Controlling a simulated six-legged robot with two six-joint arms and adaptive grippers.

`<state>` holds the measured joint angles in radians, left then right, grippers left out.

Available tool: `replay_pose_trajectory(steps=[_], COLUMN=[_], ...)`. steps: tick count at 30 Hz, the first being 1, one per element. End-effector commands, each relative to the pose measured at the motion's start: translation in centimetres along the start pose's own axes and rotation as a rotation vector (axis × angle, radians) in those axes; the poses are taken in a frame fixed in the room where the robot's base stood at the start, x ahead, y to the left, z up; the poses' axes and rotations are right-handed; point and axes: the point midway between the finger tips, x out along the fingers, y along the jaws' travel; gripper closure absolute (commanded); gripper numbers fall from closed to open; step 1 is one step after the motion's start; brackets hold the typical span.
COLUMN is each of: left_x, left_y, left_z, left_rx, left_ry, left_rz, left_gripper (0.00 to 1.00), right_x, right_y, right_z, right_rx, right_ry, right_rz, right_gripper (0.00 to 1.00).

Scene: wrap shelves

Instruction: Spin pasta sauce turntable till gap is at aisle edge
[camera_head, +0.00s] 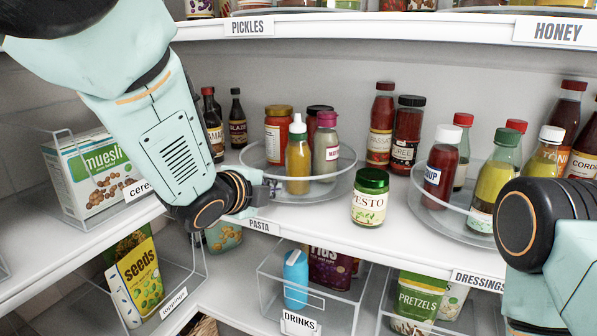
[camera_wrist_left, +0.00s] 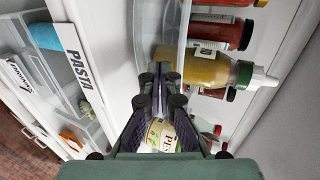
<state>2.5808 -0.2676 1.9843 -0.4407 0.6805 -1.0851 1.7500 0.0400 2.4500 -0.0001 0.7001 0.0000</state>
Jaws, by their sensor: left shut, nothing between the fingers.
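The pasta sauce turntable (camera_head: 312,197) is a clear round tray on the middle shelf, behind the PASTA label (camera_head: 259,226). It carries a red jar with an orange lid (camera_head: 279,135), a yellow squeeze bottle (camera_head: 298,163), a purple-capped bottle (camera_head: 326,152) and a dark-lidded jar behind. Bare tray shows at its front and left. My left gripper (camera_head: 270,188) is shut and empty at the turntable's front-left rim; I cannot tell whether it touches. In the left wrist view the fingers (camera_wrist_left: 158,78) point at the tray (camera_wrist_left: 150,30), beside the yellow bottle (camera_wrist_left: 205,70). My right gripper is out of view.
A pesto jar (camera_head: 369,196) stands on the shelf, right of the turntable's front and outside it. A second turntable (camera_head: 424,196) with several bottles is at the right. Dark bottles (camera_head: 238,120) stand behind left. A muesli box (camera_head: 95,172) is on the left shelf; bins sit below.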

Motion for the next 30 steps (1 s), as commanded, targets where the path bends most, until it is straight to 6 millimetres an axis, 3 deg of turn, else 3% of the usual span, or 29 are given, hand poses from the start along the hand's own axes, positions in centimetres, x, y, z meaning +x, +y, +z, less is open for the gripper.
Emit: replay_pose_trajectory(steps=[11, 21, 26, 30], left_x=[0.6, 0.6, -0.7, -2.9], left_y=[-0.3, -0.4, -0.6, -0.8], left_z=[-1.9, -2.0, -1.7, -1.2], left_rx=[0.005, 0.003, -0.004, -0.019], left_ry=[0.002, 0.003, -0.002, -0.006], left_rz=[-0.001, -0.005, -0.009, -0.014], left_gripper=[1.0, 1.0, 1.0, 1.0], right_x=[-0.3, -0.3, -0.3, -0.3], right_y=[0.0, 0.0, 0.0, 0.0], right_z=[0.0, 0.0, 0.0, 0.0], right_rx=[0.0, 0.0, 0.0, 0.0], right_ry=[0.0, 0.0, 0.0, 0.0], right_rz=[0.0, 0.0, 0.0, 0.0], right_gripper=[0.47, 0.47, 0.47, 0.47])
